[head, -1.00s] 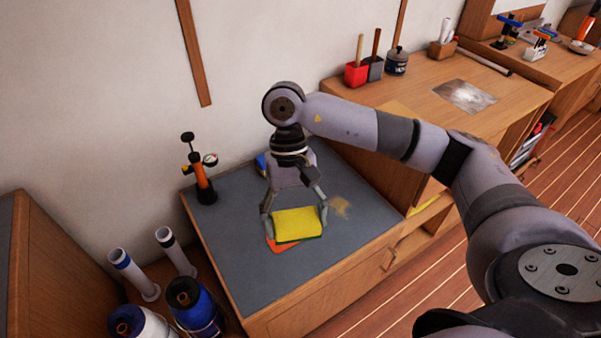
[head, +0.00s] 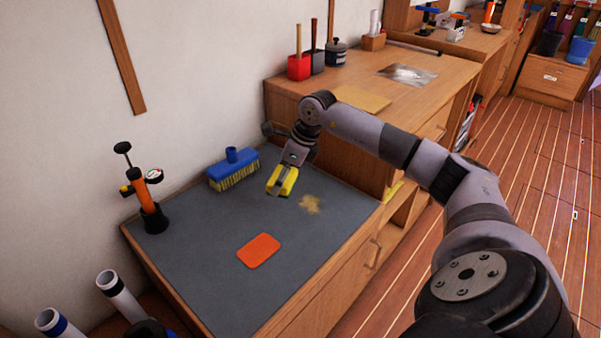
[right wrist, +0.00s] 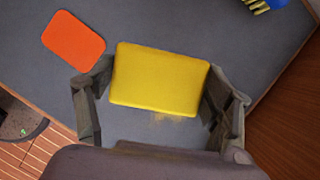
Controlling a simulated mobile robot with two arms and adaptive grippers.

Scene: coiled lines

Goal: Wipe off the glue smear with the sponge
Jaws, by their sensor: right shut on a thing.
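The yellow sponge (head: 282,180) is held by my right gripper (head: 284,183), above the grey-topped bench (head: 190,270). In the right wrist view the sponge (right wrist: 160,80) sits between the two fingers of the gripper (right wrist: 160,95), touched at both ends. The tan glue smear (head: 310,204) lies on the bench top, just right of the sponge in the head view. In the wrist view part of the smear (right wrist: 172,117) shows past the sponge's lower edge; the rest is hidden. My left gripper is not in view.
An orange mat (head: 259,251) lies flat and bare near the bench's front. An orange hand pump (head: 146,200) stands at the left corner. A higher wooden bench (head: 440,75) adjoins at the right.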

